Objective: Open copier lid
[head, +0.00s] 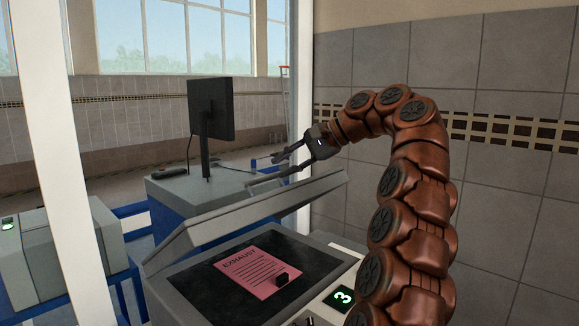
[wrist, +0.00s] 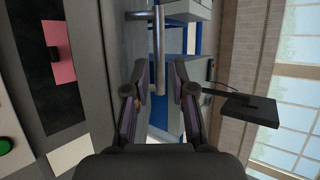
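The copier lid (head: 255,211) stands raised at an angle above the copier (head: 190,292), so the dark glass (head: 195,274) is uncovered. A pink sheet headed "EXHAUST" (head: 250,272) lies on the glass with a small black object (head: 282,279) on it; the sheet also shows in the wrist view (wrist: 61,45). My gripper (head: 263,172) is just above and behind the lid's upper edge in the head view. Its two fingers are spread and empty in the wrist view (wrist: 164,72). Whether a finger touches the lid cannot be told.
A black monitor (head: 211,108) stands on a grey-and-blue unit (head: 175,188) behind the lid. Another grey machine (head: 50,262) is at left beyond a white post (head: 68,150). A tiled wall (head: 520,75) is at right.

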